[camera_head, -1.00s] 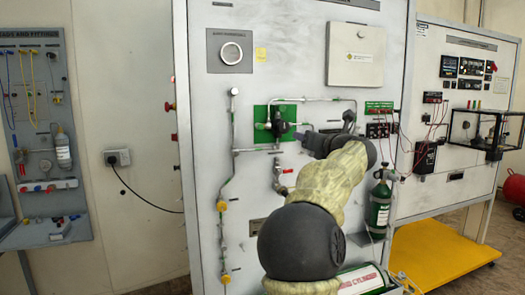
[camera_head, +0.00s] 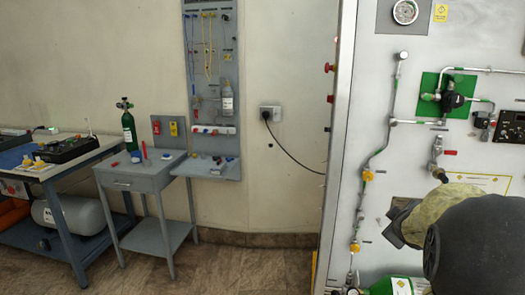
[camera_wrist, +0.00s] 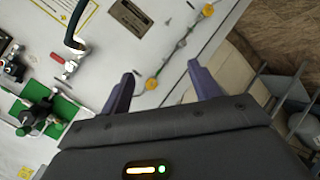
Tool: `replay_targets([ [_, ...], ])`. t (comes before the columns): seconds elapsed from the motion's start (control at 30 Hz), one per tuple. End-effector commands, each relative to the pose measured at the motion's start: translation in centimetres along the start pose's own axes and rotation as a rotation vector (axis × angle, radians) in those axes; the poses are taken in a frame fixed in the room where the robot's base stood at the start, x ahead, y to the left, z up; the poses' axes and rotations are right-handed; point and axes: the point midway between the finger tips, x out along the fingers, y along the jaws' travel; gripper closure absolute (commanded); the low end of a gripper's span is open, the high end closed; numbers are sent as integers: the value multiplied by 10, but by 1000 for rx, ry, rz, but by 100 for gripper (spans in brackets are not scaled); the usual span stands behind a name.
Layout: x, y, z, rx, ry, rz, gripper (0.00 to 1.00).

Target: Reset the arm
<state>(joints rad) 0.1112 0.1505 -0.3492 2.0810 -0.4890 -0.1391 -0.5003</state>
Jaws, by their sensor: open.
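My gripper (camera_wrist: 160,85) shows in the wrist view with its two dark fingers spread apart and nothing between them. Behind the fingers is the white oxygen trainer panel, with a yellow fitting (camera_wrist: 152,84) on its pipe appearing in the gap. In the head view my arm (camera_head: 470,240) is at the lower right, in front of the trainer panel (camera_head: 385,100). The gripper's fingers cannot be made out in the head view.
The panel carries a green plate with a valve (camera_head: 452,98), a gauge (camera_head: 405,12) and piping. Floor (camera_head: 240,268) before the wall is clear.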

Motion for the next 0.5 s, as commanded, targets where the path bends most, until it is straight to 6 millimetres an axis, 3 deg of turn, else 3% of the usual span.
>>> replay_targets([
  [0.03,-6,-32,0,74,-26,-69,38],
  [0.2,-37,-132,7,298,-158,-280,38],
  [0.3,-62,-182,14,398,-249,-382,38],
  [0.5,-108,-253,30,524,-417,-519,38],
])
